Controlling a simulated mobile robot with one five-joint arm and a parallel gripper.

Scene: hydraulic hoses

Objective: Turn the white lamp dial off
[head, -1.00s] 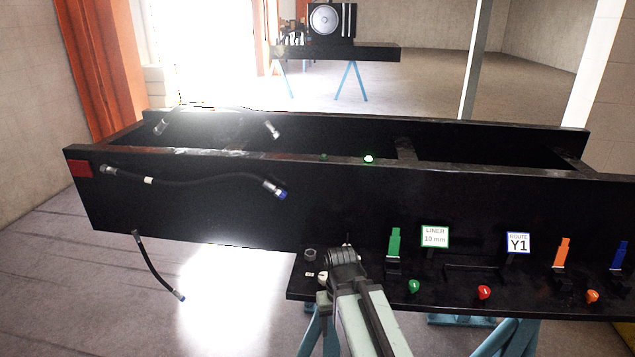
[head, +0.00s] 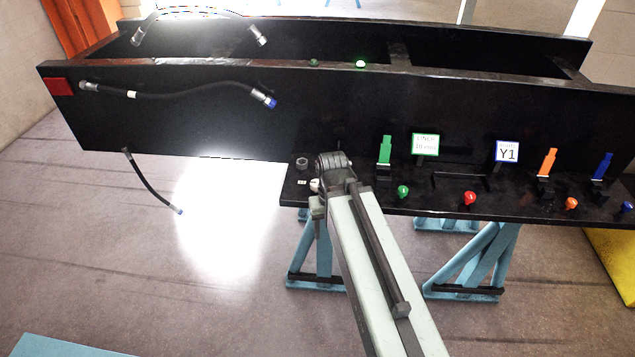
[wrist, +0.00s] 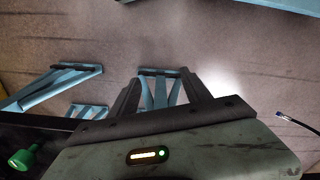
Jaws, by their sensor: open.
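The white dial (head: 315,185) sits at the left end of the black shelf on the bench front, just left of my arm's end and partly hidden by it. My gripper (wrist: 160,80) is open in the wrist view, its two dark fingers apart with nothing between them but distant floor and blue trestle legs. In the head view its fingers are hard to make out beside the dial. The dial does not show clearly in the wrist view, and its pointer direction is too small to tell. A small lamp (head: 360,64) glows white-green on the bench rail.
A green knob (head: 403,191), a red knob (head: 470,198) and an orange knob (head: 571,203) line the shelf's front. A dark round fitting (head: 302,163) stands behind the dial. Black hoses (head: 180,92) hang on the bench at left. The floor left of the shelf is clear.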

